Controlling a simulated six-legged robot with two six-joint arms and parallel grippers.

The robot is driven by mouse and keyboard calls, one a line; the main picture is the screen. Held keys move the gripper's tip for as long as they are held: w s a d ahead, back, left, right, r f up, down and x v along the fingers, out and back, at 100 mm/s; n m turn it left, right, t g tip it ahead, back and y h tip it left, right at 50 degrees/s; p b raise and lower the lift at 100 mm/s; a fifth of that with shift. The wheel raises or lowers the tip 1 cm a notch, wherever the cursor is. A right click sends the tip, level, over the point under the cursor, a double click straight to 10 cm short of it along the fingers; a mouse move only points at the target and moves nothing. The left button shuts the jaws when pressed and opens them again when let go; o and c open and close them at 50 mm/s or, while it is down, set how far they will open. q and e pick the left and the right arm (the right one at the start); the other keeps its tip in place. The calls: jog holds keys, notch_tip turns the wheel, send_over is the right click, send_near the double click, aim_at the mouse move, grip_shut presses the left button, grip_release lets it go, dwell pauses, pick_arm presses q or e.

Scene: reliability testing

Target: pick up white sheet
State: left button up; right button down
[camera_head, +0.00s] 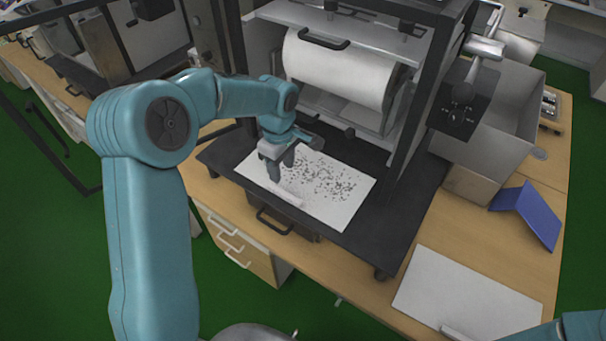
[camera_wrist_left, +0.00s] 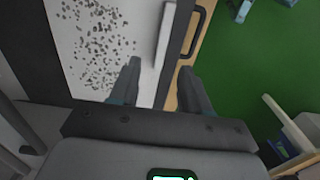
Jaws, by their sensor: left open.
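A white sheet (camera_head: 340,211) covered in dark specks lies on the black base plate of a machine. A raised white strip (camera_head: 287,195) runs along its front-left edge. The sheet also shows in the left wrist view (camera_wrist_left: 147,75), with the strip (camera_wrist_left: 165,38) ahead of the fingers. My left gripper (camera_head: 281,170) is open and empty, pointing down over the sheet's left part near the strip. In the left wrist view the fingers (camera_wrist_left: 159,84) are spread to either side of the strip's line. I cannot tell the exact height above the sheet. My right gripper is out of view.
A second, plain white sheet (camera_head: 465,290) lies on the wooden table at lower right. A blue folded object (camera_head: 528,214) and a grey open box (camera_head: 490,150) stand at right. The machine's white roller (camera_head: 338,70) and dark frame (camera_head: 425,95) rise behind the sheet.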

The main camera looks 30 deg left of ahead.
aim_at(285, 193)
pick_arm(q)
notch_tip(285, 193, down, 3)
jog(key=shift+w+a+f, duration=0.1)
jog(key=shift+a, duration=0.05)
jog(key=shift+s+d+f+p, duration=0.2)
jog(key=shift+s+f+p, duration=0.1)
jog(key=shift+s, duration=0.15)
jog(key=f, duration=0.1)
jog(key=f+p, duration=0.1)
jog(key=f, duration=0.2)
jog(key=shift+w+d+f, duration=0.15)
jog(key=shift+d+f, duration=0.1)
jog(key=shift+f, duration=0.15)
jog(key=shift+s, duration=0.2)
jog(key=shift+w+f, duration=0.1)
jog(key=shift+w, duration=0.15)
grip_shut()
jog(key=shift+s, duration=0.15)
